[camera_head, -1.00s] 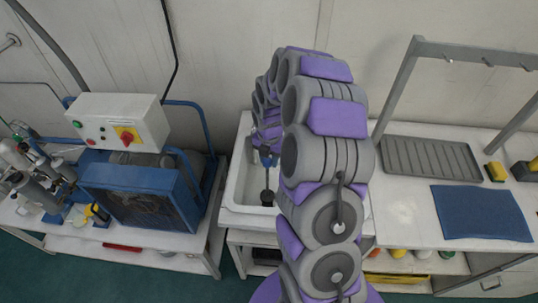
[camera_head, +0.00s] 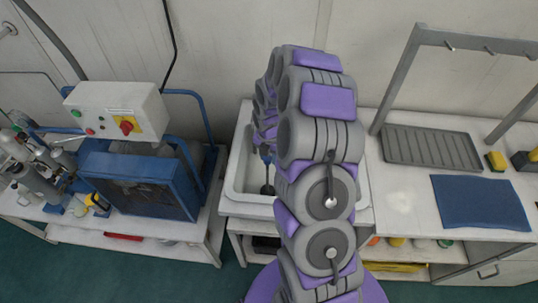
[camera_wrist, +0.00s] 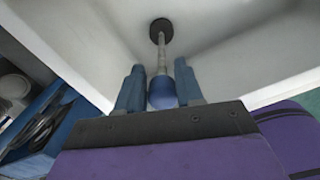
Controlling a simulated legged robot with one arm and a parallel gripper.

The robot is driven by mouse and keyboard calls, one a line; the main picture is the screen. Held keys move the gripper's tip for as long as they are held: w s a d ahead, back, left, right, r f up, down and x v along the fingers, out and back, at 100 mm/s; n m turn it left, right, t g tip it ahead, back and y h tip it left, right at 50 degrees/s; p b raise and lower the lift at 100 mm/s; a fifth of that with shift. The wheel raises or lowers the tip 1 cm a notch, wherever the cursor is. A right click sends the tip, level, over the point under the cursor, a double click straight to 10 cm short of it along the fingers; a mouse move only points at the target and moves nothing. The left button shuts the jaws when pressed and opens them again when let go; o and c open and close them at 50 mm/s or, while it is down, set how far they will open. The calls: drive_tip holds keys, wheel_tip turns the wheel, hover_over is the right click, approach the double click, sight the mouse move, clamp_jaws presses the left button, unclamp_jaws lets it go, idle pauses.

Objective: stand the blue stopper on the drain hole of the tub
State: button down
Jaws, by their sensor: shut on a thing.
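The blue stopper shows in the wrist view as a round blue knob (camera_wrist: 162,94) on a pale stem with a black disc at its far end. My gripper (camera_wrist: 160,82) is shut on the knob, one blue finger on each side. In the head view the stopper's dark disc (camera_head: 267,189) hangs below my gripper (camera_head: 267,155), inside the white tub (camera_head: 231,190). I cannot tell whether the disc touches the tub floor. The drain hole is not visible in either view. My arm hides the right part of the tub.
A blue machine (camera_head: 138,183) with a white control box (camera_head: 117,110) stands left of the tub. At right, the bench holds a grey ribbed tray (camera_head: 430,148), a blue mat (camera_head: 482,203) and a grey rack (camera_head: 405,80). The tub walls surround the stopper.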

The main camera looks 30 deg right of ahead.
drive_tip(key=shift+f, duration=0.6)
idle(1.0)
drive_tip(key=c, duration=0.6)
unclamp_jaws()
drive_tip(key=shift+c, duration=0.2)
drive_tip(key=shift+o, duration=0.5)
drive_tip(key=o, duration=0.5)
drive_tip(key=shift+c, duration=0.2)
drive_tip(key=shift+r, duration=0.1)
drive_tip(key=shift+r+p, duration=2.5)
drive_tip(key=shift+r, duration=1.9)
